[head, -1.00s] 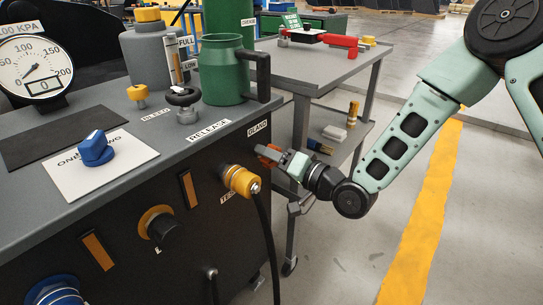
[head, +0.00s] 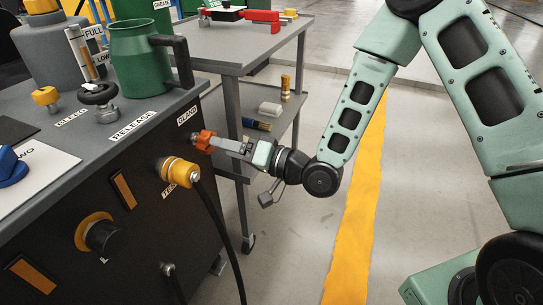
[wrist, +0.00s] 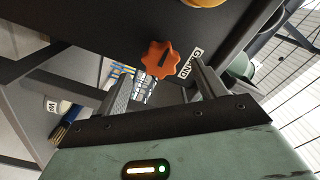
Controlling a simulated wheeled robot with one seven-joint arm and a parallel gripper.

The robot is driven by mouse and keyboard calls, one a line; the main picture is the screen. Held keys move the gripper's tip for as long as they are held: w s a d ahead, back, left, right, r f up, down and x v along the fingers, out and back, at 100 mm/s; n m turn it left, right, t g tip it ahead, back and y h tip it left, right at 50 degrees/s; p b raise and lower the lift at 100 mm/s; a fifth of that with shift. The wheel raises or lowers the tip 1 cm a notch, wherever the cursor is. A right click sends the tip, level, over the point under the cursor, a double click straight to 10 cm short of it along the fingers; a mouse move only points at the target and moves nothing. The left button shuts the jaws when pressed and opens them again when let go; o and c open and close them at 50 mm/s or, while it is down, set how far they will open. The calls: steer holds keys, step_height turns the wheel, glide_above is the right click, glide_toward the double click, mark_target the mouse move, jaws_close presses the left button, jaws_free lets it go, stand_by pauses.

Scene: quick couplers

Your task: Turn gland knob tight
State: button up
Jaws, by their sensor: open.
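The orange gland knob (head: 203,140), star-shaped, sits on the dark side panel below the GLAND label (head: 187,115). In the wrist view the knob (wrist: 158,60) shows whole, with a dark line across its face. My gripper (head: 222,144) points at it from the right. In the wrist view my gripper (wrist: 163,80) is open, with one finger on each side of the knob in the picture. The knob appears ahead of the fingertips, and nothing is held. The exact gap is hard to tell.
A yellow fitting (head: 181,172) with a black hose (head: 218,222) stands left of and below the knob. A green jug (head: 139,60) is on the bench top above. A grey cart (head: 243,58) stands behind my gripper. Open floor lies to the right.

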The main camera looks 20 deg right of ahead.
steer(key=p+v, duration=0.4)
steer(key=v, duration=0.7)
steer(key=shift+s, duration=0.1)
steer(key=s+r+n+g+h, duration=0.45)
steer(key=s+g+h, duration=0.2)
steer(key=s, duration=0.35)
steer(key=s+r+n+g+h, duration=0.3)
steer(key=s+r+g+h, duration=0.3)
steer(key=s, duration=0.4)
step_height(320, 180, up, 24)
steer(key=t+h+p, duration=0.1)
steer(key=p, duration=2.4)
steer(key=shift+d, duration=0.15)
